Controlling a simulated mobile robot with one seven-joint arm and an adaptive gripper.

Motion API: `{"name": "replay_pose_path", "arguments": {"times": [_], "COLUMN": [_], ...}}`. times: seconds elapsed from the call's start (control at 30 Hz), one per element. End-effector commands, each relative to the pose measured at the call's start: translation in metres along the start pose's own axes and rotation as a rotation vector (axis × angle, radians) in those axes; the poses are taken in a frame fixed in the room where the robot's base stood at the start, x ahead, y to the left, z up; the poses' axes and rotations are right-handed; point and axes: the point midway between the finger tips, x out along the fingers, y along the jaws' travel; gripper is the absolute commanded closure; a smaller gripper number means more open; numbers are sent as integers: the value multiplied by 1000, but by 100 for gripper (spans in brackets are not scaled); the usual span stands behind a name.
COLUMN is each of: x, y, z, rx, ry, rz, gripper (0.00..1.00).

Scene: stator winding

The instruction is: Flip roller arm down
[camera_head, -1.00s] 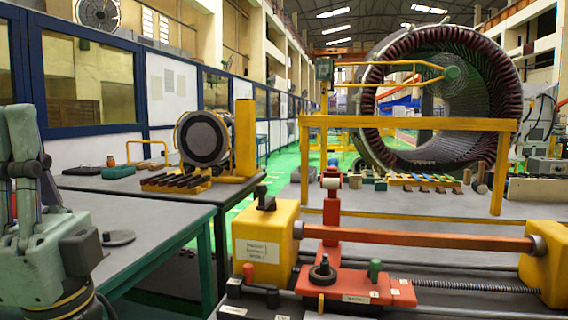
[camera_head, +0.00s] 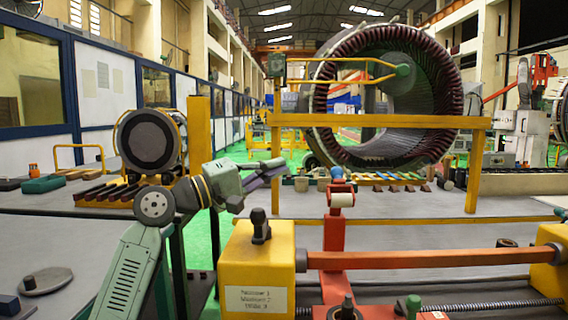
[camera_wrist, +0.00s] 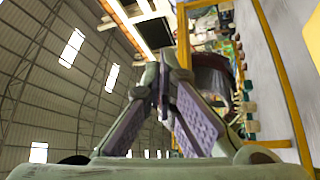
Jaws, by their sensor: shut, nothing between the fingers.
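In the wrist view the fingertips (camera_wrist: 163,95) meet ahead of the camera. I cannot pick out the roller arm there. The depth gap between gripper and arm is unclear.
A yellow block (camera_head: 257,270) with a black knob stands in front of my gripper. A red horizontal bar (camera_head: 430,258) runs right from it. A yellow frame (camera_head: 380,121) rises behind, before a large stator (camera_head: 329,75). The left table (camera_head: 50,245) holds a dark disc.

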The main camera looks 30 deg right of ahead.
Motion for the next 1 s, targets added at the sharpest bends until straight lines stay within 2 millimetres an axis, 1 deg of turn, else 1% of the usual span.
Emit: {"name": "replay_pose_path", "arguments": {"times": [0.03, 0.13, 0.43, 0.57, 0.67, 1.0], "x": [4, 6, 6, 17, 34, 108], "y": [-4, -8, -6, -5, -4, -4], "z": [0, 0, 0, 0, 0, 0], "rx": [15, 29, 27, 27, 26, 25], "ry": [-4, -7, -6, -8, -9, -9], "rz": [-13, -24, -22, -22, -21, -21], "gripper": [100, 100, 100, 100, 100, 100]}}
